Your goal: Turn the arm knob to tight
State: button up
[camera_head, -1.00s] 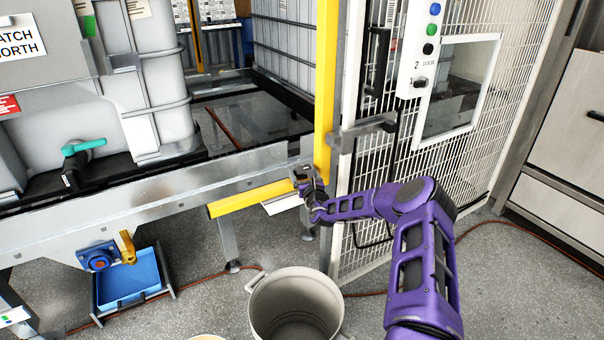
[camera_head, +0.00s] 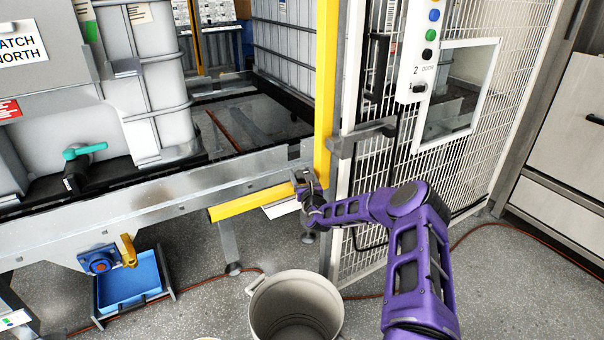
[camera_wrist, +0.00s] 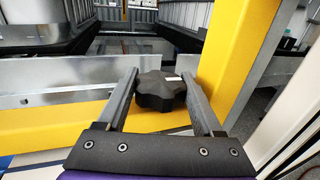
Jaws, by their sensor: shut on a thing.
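The arm knob is a black lobed knob (camera_wrist: 158,91) with a small pale mark on its upper right. In the wrist view it sits between the two fingers of my gripper (camera_wrist: 158,88), in front of the yellow rail. The fingers lie on its left and right sides, and my gripper is shut on it. In the head view my gripper (camera_head: 304,178) is at the corner where the yellow bar (camera_head: 252,201) meets the yellow post (camera_head: 326,90). The knob is mostly hidden there by my gripper. I cannot read any tight or loose marking.
A white mesh fence (camera_head: 385,215) with a grey latch (camera_head: 362,135) stands just right of my gripper. A pale bin (camera_head: 262,318) is on the floor below. A blue tray (camera_head: 130,285) and a steel beam (camera_head: 150,192) are at left.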

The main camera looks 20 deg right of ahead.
jog(key=m+h+p, duration=0.1)
jog(key=p, duration=0.1)
jog(key=h+p, duration=0.1)
jog(key=p, duration=0.1)
jog(key=shift+s+a+r+m+g+h+p, duration=0.1)
jog(key=shift+r+m+g+h+p, duration=0.2)
jog(key=shift+r+m+h, duration=0.1)
jog(key=m+h+p, duration=0.1)
jog(key=f+m+g+h+p, duration=0.1)
jog(key=h+p, duration=0.1)
jog(key=shift+g, duration=0.3)
jog(key=m+g+h, duration=0.2)
jog(key=m+h, duration=0.1)
jog(key=h, duration=0.1)
jog(key=shift+f, duration=0.15)
jog(key=shift+m+g+h+b, duration=0.65)
jog(key=shift+m+g+h, duration=0.15)
jog(key=shift+g+h, duration=0.1)
jog(key=shift+d, duration=0.2)
jog(key=shift+r, duration=0.2)
jog(key=o, duration=1.1)
